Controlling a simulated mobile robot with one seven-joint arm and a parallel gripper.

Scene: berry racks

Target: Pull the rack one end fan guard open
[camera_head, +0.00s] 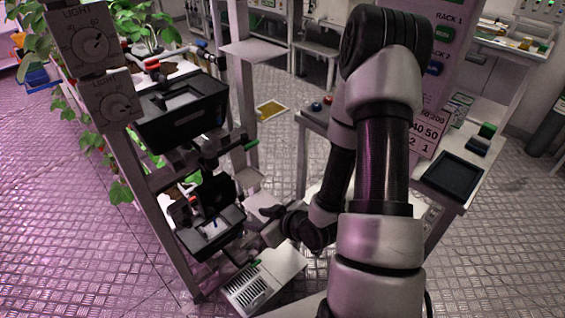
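The end of the rack (152,205) stands left of centre, with grey uprights and two dials marked LIGHT. Low on it is a white panel with a slatted vent (249,291), which looks like the fan guard; I cannot tell whether it is open. A small green piece shows near its upper left edge. My gripper (268,212) is low beside the rack, above the white panel and right of a black box.
Black boxes (182,104) are mounted on the rack end, with leafy plants (140,22) behind. A bench with a black tray (453,176) and a RACK 1 sign stands right. Metal floor (60,220) is clear at left.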

